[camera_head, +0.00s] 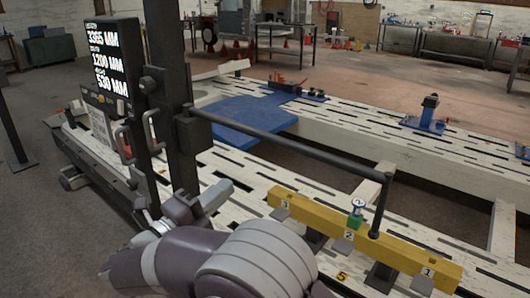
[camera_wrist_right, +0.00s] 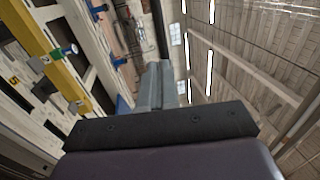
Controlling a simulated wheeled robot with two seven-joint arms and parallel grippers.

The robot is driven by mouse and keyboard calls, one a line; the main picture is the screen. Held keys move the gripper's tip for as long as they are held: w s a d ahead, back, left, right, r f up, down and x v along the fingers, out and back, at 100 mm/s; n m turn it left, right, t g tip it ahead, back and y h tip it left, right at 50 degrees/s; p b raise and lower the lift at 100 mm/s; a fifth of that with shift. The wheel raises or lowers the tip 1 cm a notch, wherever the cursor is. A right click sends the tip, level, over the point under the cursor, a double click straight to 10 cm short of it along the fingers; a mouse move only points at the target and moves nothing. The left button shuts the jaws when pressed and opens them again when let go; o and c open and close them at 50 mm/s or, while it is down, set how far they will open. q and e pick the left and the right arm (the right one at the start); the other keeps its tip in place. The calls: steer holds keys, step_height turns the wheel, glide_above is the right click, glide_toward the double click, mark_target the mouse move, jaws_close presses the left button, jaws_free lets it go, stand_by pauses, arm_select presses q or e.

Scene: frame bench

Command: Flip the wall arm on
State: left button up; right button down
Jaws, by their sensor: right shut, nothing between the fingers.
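A dark horizontal arm (camera_head: 290,145) reaches right from a black upright post (camera_head: 180,100) in the head view. A dark rod (camera_head: 381,205) hangs from its far end, close to a yellow beam. I take this to be the wall arm; no on or off marking on it is readable. My right gripper (camera_head: 215,195) is in front of the post's lower part, below the horizontal arm and apart from it. Its fingers are together and empty, also in the right wrist view (camera_wrist_right: 158,82). My left gripper is not in view.
The yellow beam (camera_head: 410,258) carries number tags and a small green and blue fixture (camera_head: 356,213). A display panel (camera_head: 107,60) stands left of the post. The pale slotted frame bench (camera_head: 235,165) spreads behind, with a blue plate (camera_head: 240,115) on it.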

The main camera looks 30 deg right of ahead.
mark_target(276, 144)
steer(key=x, duration=1.4)
steer(key=shift+w+p, duration=0.1)
steer(key=shift+p, duration=0.2)
